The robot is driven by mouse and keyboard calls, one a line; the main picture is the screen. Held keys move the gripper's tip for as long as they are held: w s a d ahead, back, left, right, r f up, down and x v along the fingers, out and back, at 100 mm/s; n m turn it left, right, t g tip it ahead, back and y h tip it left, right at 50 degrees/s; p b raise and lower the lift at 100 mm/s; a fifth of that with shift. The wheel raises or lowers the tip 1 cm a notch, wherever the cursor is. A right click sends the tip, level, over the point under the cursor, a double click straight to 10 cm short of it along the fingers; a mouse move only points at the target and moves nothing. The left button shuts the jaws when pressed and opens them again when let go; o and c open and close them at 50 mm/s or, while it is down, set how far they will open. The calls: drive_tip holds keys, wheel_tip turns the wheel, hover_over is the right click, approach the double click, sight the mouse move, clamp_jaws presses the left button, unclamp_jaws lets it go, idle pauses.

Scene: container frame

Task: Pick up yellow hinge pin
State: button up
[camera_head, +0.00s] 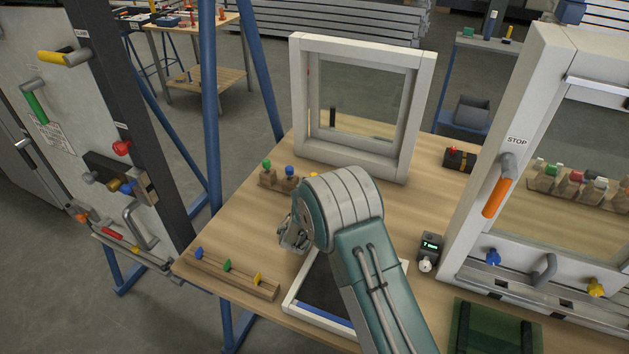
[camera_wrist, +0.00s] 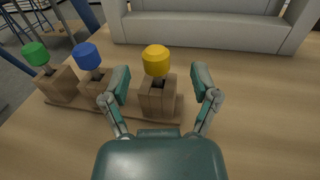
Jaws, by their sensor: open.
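The yellow hinge pin (camera_wrist: 157,60) stands upright in a wooden block (camera_wrist: 158,98) in the wrist view, its round yellow head on top. My gripper (camera_wrist: 160,76) is open and empty, with one finger on each side of the yellow pin and its block, apart from the pin as far as I can see.
A blue-headed pin (camera_wrist: 88,56) and a green-headed pin (camera_wrist: 35,53) stand in blocks left of the yellow one, the blue close to my left finger. A white frame (camera_head: 420,110) stands behind. A wooden rack (camera_head: 232,278) lies at the table's front left.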

sight(313, 174)
drive_tip(key=shift+w+d+f, duration=0.1)
drive_tip(key=shift+w+d, duration=0.05)
drive_tip(key=shift+w, duration=0.5)
drive_tip(key=shift+w+d+f, duration=0.1)
drive_tip(key=shift+w+d, duration=0.05)
drive_tip(key=shift+w, duration=0.45)
drive_tip(key=shift+w+a, duration=0.1)
drive_tip(key=shift+w, duration=0.15)
drive_tip(key=shift+a, duration=0.4)
drive_tip(key=shift+d, duration=0.25)
clamp_jaws()
drive_tip(key=shift+d+r, duration=0.1)
drive_tip(key=shift+a+r, duration=0.2)
drive_tip(key=shift+r, duration=0.1)
wheel_tip(313, 174, up, 9)
drive_tip(key=shift+d+r, duration=0.1)
